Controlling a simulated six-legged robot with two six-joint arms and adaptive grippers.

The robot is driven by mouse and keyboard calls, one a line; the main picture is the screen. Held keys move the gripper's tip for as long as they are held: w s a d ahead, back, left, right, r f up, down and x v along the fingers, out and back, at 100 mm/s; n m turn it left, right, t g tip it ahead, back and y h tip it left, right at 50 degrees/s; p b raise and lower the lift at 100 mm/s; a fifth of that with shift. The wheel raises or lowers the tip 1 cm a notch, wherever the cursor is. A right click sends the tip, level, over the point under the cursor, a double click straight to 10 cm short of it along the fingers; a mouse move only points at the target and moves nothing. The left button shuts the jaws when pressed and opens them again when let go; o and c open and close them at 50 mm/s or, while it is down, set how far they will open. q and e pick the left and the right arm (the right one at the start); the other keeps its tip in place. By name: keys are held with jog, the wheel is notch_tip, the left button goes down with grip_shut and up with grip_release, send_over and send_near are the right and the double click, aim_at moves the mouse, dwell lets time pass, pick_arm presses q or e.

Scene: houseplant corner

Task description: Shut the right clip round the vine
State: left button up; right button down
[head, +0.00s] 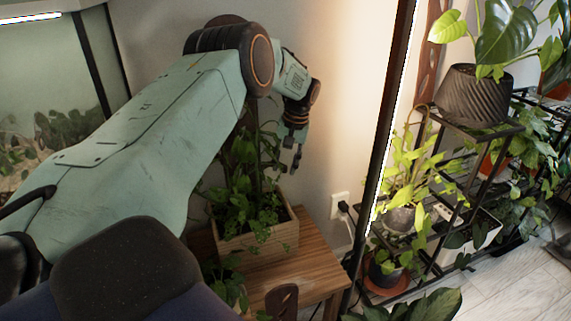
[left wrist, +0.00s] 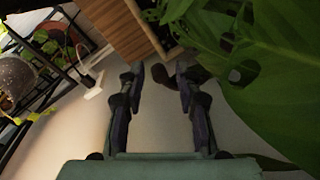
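My left gripper (head: 292,152) hangs just right of the upright leafy plant (head: 245,160) in the wooden planter (head: 262,240). A large green leaf (left wrist: 275,95) fills the right of that view, close to the right finger. A brown rounded piece lies partly behind that finger; I cannot tell what it is. I cannot make out a clip or which stem is the vine. My right gripper is not in view.
The planter stands on a wooden side table (head: 295,278). A black shelf (head: 478,130) of potted plants stands to the right, behind a dark upright post (head: 390,120). A wall socket (head: 340,204) with a plug is behind. Bare wall lies between gripper and post.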

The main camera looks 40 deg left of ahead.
pick_arm(q)
jog(key=shift+r, duration=0.1)
jog(key=shift+c, duration=0.8)
grip_shut()
